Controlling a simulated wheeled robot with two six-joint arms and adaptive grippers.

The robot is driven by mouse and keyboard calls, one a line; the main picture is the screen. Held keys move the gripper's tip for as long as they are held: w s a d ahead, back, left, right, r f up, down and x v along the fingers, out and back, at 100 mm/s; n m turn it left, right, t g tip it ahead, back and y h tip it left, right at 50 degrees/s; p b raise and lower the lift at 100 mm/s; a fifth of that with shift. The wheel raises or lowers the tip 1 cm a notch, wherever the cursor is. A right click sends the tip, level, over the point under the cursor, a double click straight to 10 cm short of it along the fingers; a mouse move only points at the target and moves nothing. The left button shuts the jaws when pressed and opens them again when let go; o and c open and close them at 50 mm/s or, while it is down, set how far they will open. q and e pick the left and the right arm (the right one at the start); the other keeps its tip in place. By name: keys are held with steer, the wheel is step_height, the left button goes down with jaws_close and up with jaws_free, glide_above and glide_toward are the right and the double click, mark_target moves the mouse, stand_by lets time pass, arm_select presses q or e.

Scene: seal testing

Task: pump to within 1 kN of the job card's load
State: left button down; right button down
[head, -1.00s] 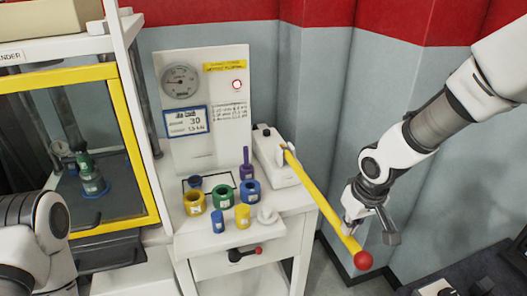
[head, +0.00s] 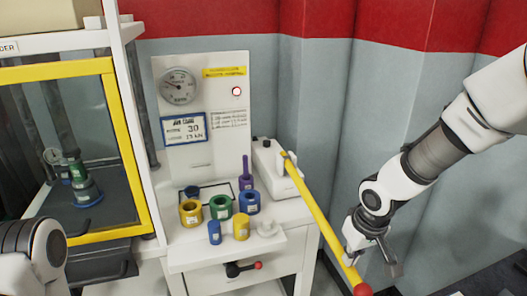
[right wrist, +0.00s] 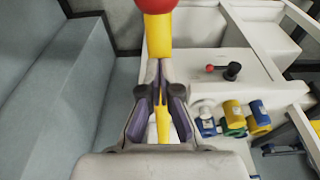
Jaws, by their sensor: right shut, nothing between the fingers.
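The pump (head: 266,160) is a white block at the table's right edge. Its long yellow lever (head: 315,215) slopes down toward the front right and ends in a red ball (head: 363,290). My right gripper (head: 350,257) is at the lever just behind the ball. In the right wrist view its fingers (right wrist: 160,75) are closed, with the lever passing beneath them and nothing gripped. The dial gauge (head: 178,86) is on the white panel; its needle is too small to read. The job card (head: 185,128) shows 30 and a load that looks like 15 kN.
Several yellow, green and blue rings and cylinders, such as the green ring (head: 220,207), stand on the table before the panel. A yellow-framed press guard (head: 125,150) stands left. A ribbed wall is behind the lever.

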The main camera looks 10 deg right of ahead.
step_height(320, 180, up, 14)
steer(key=p, duration=1.3)
steer(key=shift+f+b, duration=5.45)
steer(key=shift+f, duration=0.55)
steer(key=s+r+p, duration=0.3)
steer(key=r+p, duration=1.1)
steer(key=r, duration=0.4)
steer(key=shift+s+d+r, duration=0.15)
steer(key=shift+r, duration=0.25)
steer(key=shift+s, duration=0.2)
